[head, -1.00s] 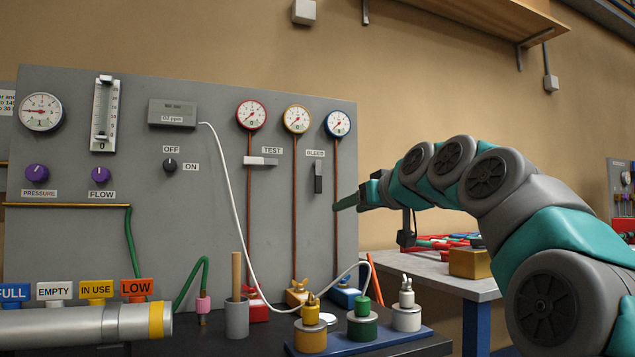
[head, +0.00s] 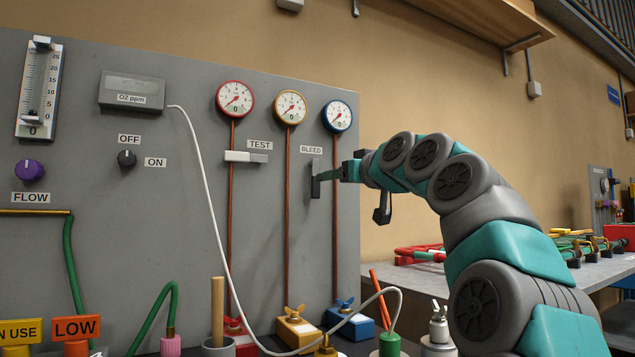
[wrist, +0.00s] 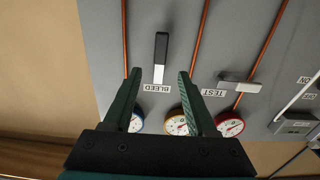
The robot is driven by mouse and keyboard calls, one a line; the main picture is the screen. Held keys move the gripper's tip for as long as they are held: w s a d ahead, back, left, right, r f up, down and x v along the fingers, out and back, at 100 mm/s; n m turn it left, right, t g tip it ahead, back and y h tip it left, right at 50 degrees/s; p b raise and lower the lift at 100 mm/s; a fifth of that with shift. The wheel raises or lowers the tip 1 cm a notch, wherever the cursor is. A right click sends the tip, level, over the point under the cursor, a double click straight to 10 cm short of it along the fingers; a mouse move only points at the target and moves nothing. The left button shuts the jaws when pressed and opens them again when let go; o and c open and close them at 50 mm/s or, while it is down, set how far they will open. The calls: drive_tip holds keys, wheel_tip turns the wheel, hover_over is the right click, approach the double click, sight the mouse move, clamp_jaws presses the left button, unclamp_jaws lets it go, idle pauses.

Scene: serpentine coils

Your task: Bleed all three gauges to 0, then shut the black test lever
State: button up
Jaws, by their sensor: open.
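Three round gauges, red-rimmed (head: 235,99), yellow-rimmed (head: 290,107) and blue-rimmed (head: 337,116), hang on the grey panel. Their needles point to the lower left, and a small 0 shows low on each dial. The test lever (head: 246,157) lies horizontal across the red gauge's pipe; its dark end shows in the wrist view (wrist: 232,79). Contact cannot be told.
A white hose (head: 205,190) loops down the panel to the bench. Several valves, including a yellow-based one (head: 298,325) and a blue-based one (head: 350,318), stand below the gauges. A side table (head: 600,275) holds coloured parts at right.

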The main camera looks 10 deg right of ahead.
sight(314, 179)
drive_tip(key=p+x, duration=0.1)
drive_tip(key=x, duration=0.6)
drive_tip(key=shift+p, duration=0.4)
drive_tip(key=shift+f, duration=0.1)
drive_tip(key=shift+c, duration=0.2)
clamp_jaws()
idle(0.9)
